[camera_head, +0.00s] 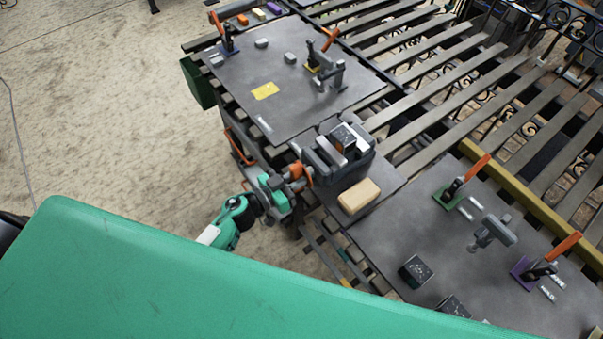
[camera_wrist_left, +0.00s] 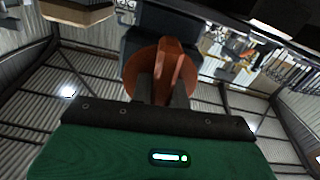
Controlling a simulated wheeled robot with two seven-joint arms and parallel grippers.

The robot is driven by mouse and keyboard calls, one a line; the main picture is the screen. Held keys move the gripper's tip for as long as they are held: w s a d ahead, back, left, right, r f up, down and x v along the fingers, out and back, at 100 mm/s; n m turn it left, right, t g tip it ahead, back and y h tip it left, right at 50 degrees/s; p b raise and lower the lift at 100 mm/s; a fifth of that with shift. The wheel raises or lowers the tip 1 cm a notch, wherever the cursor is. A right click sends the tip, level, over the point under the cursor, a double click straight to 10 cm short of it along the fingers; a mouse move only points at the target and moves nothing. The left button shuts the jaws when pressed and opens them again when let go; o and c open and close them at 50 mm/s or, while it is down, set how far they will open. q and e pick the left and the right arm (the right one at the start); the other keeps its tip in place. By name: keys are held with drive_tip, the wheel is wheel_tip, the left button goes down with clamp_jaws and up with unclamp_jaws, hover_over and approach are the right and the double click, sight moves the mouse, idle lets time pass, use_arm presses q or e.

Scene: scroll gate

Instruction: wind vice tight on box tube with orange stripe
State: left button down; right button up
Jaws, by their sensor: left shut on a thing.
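The grey vice (camera_head: 325,158) stands at the near corner of the dark metal bench top. A short box tube (camera_head: 345,136) with a dark speckled face sits upright between its jaws; I cannot make out an orange stripe on it, nor how tightly the jaws press. The vice's orange winding handle (camera_head: 307,176) is on its left side. My left gripper (camera_head: 293,181) reaches it from the left and is shut on it. The left wrist view shows the orange handle (camera_wrist_left: 168,66) between the two fingers. My right gripper is not in view.
A tan block (camera_head: 359,196) lies just right of the vice. Two dark blocks (camera_head: 416,270) (camera_head: 454,306) and orange-handled toggle clamps (camera_head: 465,181) (camera_head: 548,260) stand on the right plate. More clamps and a yellow patch (camera_head: 265,91) are on the left plate.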

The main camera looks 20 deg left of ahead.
use_arm(q)
drive_tip(key=m, duration=0.3)
drive_tip(key=shift+m, duration=0.4)
drive_tip(key=m, duration=0.3)
drive_tip(key=shift+b, duration=0.4)
drive_tip(key=m+b, duration=0.1)
drive_tip(key=m, duration=0.3)
drive_tip(key=shift+f, duration=0.1)
drive_tip(key=m+b, duration=0.2)
drive_tip(key=m, duration=0.2)
drive_tip(key=shift+m, duration=0.3)
drive_tip(key=m+b, duration=0.1)
drive_tip(key=m, duration=0.2)
drive_tip(key=shift+m, duration=0.4)
drive_tip(key=m+b, duration=0.2)
drive_tip(key=m, duration=0.2)
drive_tip(key=shift+f, duration=0.1)
drive_tip(key=m+b, duration=0.1)
drive_tip(key=m, duration=0.3)
drive_tip(key=shift+m+b, duration=0.75)
drive_tip(key=shift+m, duration=1.15)
